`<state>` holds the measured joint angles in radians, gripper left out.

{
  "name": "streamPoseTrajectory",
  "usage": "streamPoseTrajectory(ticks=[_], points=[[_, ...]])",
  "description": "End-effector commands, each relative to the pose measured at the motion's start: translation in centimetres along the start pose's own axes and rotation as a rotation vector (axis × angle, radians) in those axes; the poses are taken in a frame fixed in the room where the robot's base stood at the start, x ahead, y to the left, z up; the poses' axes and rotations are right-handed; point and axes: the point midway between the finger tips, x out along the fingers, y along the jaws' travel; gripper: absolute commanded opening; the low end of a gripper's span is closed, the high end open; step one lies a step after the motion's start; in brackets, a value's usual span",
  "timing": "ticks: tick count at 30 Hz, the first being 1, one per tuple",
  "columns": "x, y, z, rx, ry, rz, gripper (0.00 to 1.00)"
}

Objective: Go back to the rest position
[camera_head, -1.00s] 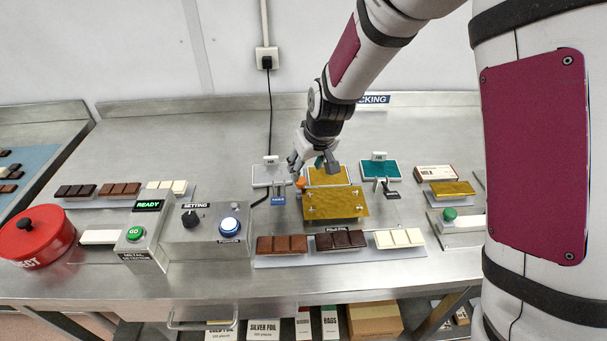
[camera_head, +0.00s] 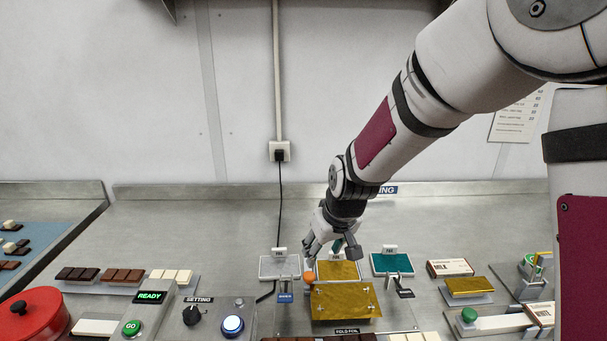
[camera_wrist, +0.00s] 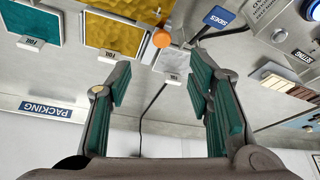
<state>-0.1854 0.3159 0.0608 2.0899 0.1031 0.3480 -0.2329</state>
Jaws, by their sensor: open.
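My gripper (camera_head: 331,240) is open and empty, raised over the back of the steel bench near the foil pads. In the wrist view my gripper (camera_wrist: 160,88) shows two teal-padded fingers spread wide with nothing between them. Beyond the fingers lie the teal foil pad (camera_wrist: 29,20), the gold foil pad (camera_wrist: 115,33) and the silver foil pad (camera_wrist: 174,60). In the head view the gold folding plate (camera_head: 345,301) lies in front of the gold pad (camera_head: 338,271), with an orange knob (camera_head: 309,277) at its left corner.
A silver pad (camera_head: 279,267) and a teal pad (camera_head: 392,263) flank the gold one. Chocolate bars (camera_head: 123,275), a red pot (camera_head: 32,316) and a control box with a lit button (camera_head: 232,324) stand left. A boxed bar (camera_head: 450,267) is right.

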Motion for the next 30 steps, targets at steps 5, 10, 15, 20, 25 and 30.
streamPoseTrajectory(ticks=[5, 10, 15, 20, 25, 30], points=[[-6.9, 1.4, 1.6, 0.049, 0.025, 0.029, 0.47], [-13.3, 2.5, 4.7, 0.109, 0.041, 0.060, 0.47], [-18.7, 3.0, 8.7, 0.172, 0.058, 0.090, 0.47], [-22.8, 3.0, 13.1, 0.233, 0.073, 0.119, 0.47], [-25.7, 2.7, 17.6, 0.295, 0.089, 0.144, 0.47], [-27.0, 2.3, 20.4, 0.333, 0.097, 0.160, 0.47]])
